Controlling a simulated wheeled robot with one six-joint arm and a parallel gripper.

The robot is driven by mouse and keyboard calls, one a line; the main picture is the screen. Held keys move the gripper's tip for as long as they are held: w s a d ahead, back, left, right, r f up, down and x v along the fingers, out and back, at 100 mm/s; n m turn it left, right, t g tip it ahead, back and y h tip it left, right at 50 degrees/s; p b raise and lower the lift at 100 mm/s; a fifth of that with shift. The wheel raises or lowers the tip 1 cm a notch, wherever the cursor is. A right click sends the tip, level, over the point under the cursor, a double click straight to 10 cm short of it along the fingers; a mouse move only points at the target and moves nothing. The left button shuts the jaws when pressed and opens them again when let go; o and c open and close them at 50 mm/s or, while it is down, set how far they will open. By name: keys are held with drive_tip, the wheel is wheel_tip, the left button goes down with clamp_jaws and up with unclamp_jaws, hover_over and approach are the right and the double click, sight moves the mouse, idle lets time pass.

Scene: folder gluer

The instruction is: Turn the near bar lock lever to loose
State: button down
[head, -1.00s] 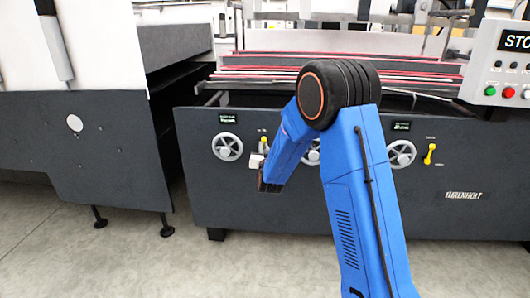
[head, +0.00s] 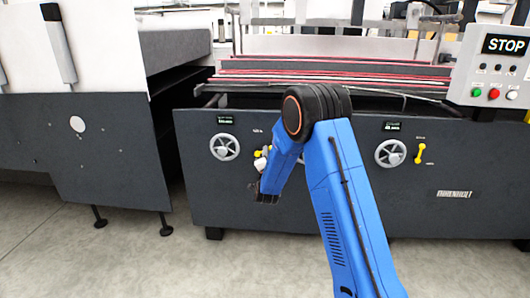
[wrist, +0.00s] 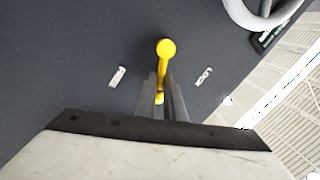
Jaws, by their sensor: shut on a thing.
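The yellow lock lever (head: 268,149) is on the dark front panel, beside my arm in the head view. It now leans to the side there, partly hidden by my gripper (head: 261,163). In the wrist view the lever (wrist: 166,62) shows its round knob up, and its shaft runs down between the fingers of my gripper (wrist: 160,95). My gripper is shut on the lever's shaft. Two small pale labels, one left (wrist: 117,76) and one right (wrist: 203,77), flank it; I cannot read them surely.
A handwheel (head: 224,147) is left of the lever and another (head: 390,153) is to the right. A second yellow lever (head: 419,154) stands beside the right wheel. A control box with a STOP sign (head: 490,65) is at upper right. The floor in front at left is clear.

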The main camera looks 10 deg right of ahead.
drive_tip(key=shift+d+f+m+h, duration=0.1)
drive_tip(key=shift+f+m+h, duration=0.25)
drive_tip(key=shift+m, duration=0.7)
drive_tip(key=shift+d+f+m+h, duration=0.1)
drive_tip(key=shift+f+m+h, duration=0.25)
drive_tip(key=shift+m, duration=0.7)
drive_tip(key=shift+f, duration=0.1)
drive_tip(key=c, duration=1.8)
unclamp_jaws()
drive_tip(key=shift+c, duration=0.2)
drive_tip(key=shift+s, duration=0.1)
drive_tip(key=v, duration=1.7)
drive_tip(key=shift+s, duration=0.15)
